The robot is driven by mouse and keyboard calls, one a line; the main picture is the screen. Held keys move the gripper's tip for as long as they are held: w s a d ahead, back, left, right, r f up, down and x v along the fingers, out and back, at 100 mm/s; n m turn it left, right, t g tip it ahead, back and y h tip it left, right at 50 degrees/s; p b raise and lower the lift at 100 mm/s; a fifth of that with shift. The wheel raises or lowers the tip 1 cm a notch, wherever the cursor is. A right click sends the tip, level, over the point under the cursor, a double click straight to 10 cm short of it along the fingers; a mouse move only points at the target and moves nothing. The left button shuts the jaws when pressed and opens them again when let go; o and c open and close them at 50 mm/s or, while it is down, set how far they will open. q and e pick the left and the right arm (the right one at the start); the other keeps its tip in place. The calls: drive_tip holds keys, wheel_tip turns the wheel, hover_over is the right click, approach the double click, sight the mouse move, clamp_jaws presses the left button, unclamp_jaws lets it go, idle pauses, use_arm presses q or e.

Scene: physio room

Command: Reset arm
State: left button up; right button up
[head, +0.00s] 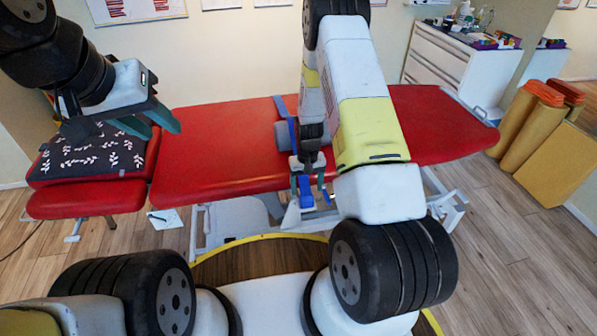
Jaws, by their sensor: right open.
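My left gripper (148,122) is at the upper left, over the patterned dark cushion at the head end of the red treatment table (215,150). Its teal-grey fingers show from the side, and the gap between them is not clear. My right gripper (312,190) points down at the near edge of the table, around its middle. Its jaws are open, with blue parts showing at and near the fingers. My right forearm hides part of the table behind it.
A dark cushion with white leaf print (85,158) lies on the table's left section. A grey roll (284,136) and a blue strap (281,106) are at mid-table. A white drawer cabinet (440,60) stands behind. Yellow rolls (530,125) stand at right. Wooden floor is clear at right.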

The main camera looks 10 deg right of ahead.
drive_tip(key=shift+r, duration=0.9)
drive_tip(key=s+a+r+t+y, duration=0.1)
drive_tip(key=s+r+t, duration=0.1)
drive_tip(key=r, duration=1.2)
drive_tip(key=s+r+t, duration=0.1)
drive_tip(key=s+r, duration=0.2)
drive_tip(key=r, duration=1.2)
drive_tip(key=s+r+t, duration=0.1)
drive_tip(key=s+r, duration=0.6)
drive_tip(key=s, duration=0.2)
drive_tip(key=s+a+r+t+y, duration=0.1)
drive_tip(key=s+r+t, duration=0.1)
drive_tip(key=s+r, duration=0.5)
drive_tip(key=s, duration=0.3)
drive_tip(key=shift+s, duration=0.15)
drive_tip(key=shift+a, duration=0.1)
